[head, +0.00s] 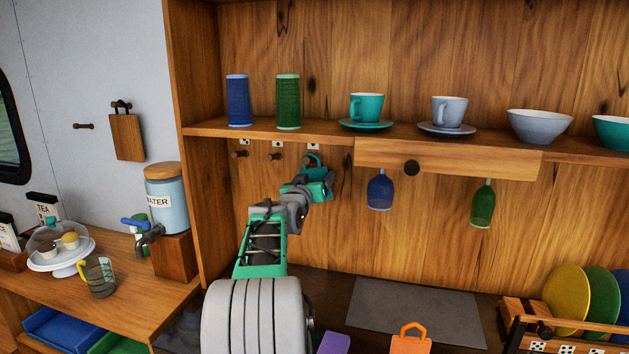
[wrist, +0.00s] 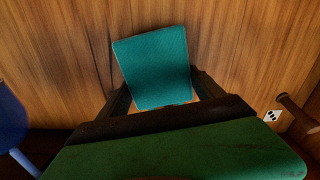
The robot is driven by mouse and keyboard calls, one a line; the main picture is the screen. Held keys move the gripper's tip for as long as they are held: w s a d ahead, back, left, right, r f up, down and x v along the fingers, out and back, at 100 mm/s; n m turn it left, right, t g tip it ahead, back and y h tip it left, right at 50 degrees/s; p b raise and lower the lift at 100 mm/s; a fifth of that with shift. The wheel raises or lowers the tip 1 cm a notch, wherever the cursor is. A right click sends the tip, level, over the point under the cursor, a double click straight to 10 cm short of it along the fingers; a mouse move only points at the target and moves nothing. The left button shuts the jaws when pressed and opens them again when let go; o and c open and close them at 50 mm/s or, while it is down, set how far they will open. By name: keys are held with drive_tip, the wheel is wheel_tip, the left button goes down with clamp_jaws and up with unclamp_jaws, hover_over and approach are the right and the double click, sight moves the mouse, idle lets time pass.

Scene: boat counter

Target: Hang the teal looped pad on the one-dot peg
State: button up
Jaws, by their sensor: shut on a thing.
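The teal looped pad (head: 318,174) is held in my gripper (head: 305,188) below the shelf. Its loop stands up close to the rightmost of three wooden pegs; I cannot tell whether the loop is around that peg. In the wrist view the pad (wrist: 152,65) sits between the dark fingers, its loop hidden. The left peg (head: 239,154) and middle peg (head: 275,156) are bare. Small dot labels are above the pegs, too small to read surely in the head view. One peg (wrist: 298,112) with a dotted label (wrist: 271,116) shows at the wrist view's right.
A blue glass (head: 380,190) and a green glass (head: 482,205) hang to the right, under a drawer (head: 448,160). Cups, bowls and two canisters stand on the shelf (head: 210,128) above. An orange looped pad (head: 410,339) and a purple item (head: 334,343) are at the counter front.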

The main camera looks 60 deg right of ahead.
drive_tip(key=o, duration=1.4)
